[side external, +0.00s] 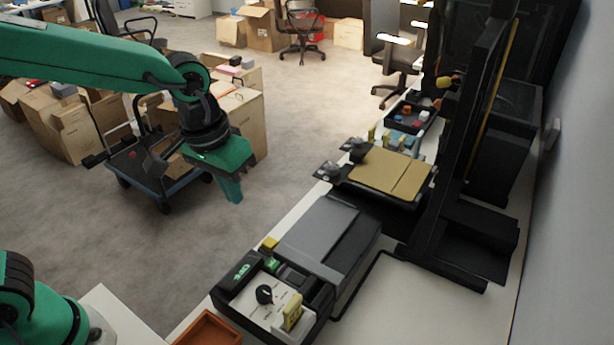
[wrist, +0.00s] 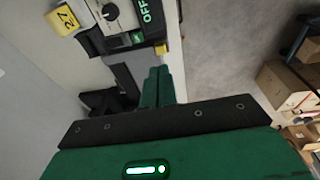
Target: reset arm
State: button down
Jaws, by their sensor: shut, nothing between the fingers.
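My green arm reaches in from the left in the side external view. My gripper (side external: 233,194) hangs at its end over the open floor, left of the bench and apart from everything. Its green fingers are together with nothing between them. In the wrist view my gripper (wrist: 158,75) shows as two green fingers side by side, pointing away from the camera.
A black machine with a knob panel (side external: 265,295) stands on the white bench. A brown tray (side external: 208,330) lies in front of it. A tall black frame (side external: 470,150) stands at right. Cartons (side external: 75,130) and a cart (side external: 165,185) are on the floor.

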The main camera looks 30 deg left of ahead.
jog(key=s+a+r+t, duration=0.2)
jog(key=s+a, duration=0.3)
jog(key=a, duration=0.2)
jog(key=s+a+r+t, duration=0.1)
jog(key=s+a, duration=0.4)
jog(key=a, duration=0.2)
jog(key=shift+s+a+r+t+y, duration=0.2)
jog(key=shift+a+r+t+y, duration=0.2)
dwell(0.5)
